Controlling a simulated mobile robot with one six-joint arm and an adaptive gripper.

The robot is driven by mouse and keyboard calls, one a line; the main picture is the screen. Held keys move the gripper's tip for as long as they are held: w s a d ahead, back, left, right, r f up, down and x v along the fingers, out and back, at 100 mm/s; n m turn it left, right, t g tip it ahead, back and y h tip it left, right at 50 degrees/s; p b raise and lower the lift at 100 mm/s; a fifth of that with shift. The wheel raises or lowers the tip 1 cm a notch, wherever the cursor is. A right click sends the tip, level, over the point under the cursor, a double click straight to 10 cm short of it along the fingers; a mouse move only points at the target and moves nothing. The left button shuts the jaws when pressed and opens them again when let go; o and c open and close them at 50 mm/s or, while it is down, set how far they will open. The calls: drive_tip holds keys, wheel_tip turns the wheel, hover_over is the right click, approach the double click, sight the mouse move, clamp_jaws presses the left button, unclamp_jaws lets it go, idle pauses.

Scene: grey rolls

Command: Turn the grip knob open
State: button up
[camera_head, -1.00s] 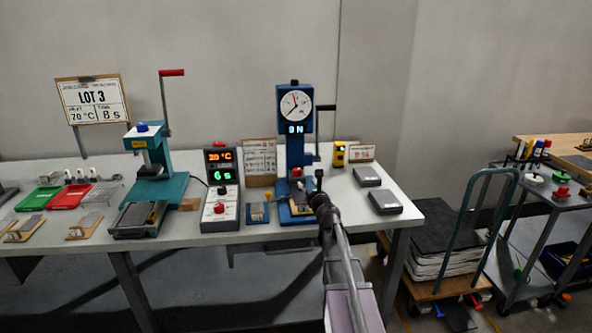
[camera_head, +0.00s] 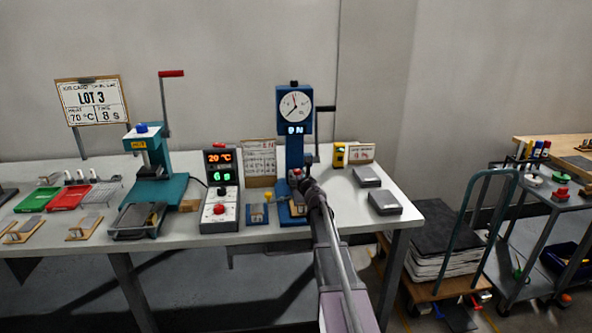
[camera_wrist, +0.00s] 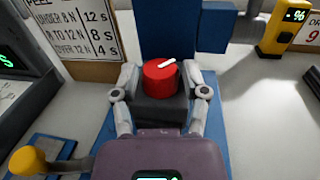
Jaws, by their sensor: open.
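The grip knob (camera_wrist: 160,78) is red with a white pointer line, on a dark block at the foot of the blue gauge stand (camera_head: 293,150). In the wrist view the pointer slants toward the upper right. My gripper (camera_wrist: 165,78) is open, with one finger on each side of the knob; I cannot tell whether either finger touches it. In the head view my gripper (camera_head: 300,178) covers most of the knob. The stand carries a round dial (camera_head: 295,105) and a small lit display.
A yellow-knobbed device (camera_wrist: 28,160) is close at the left of my gripper. A control box (camera_head: 221,185) with red knobs stands left of the stand. A yellow meter (camera_head: 339,155) and two grey blocks (camera_head: 384,202) are to the right. A teal press (camera_head: 155,170) stands farther left.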

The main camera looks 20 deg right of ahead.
drive_tip(key=shift+w+d, duration=0.2)
drive_tip(key=shift+w, duration=1.55)
clamp_jaws()
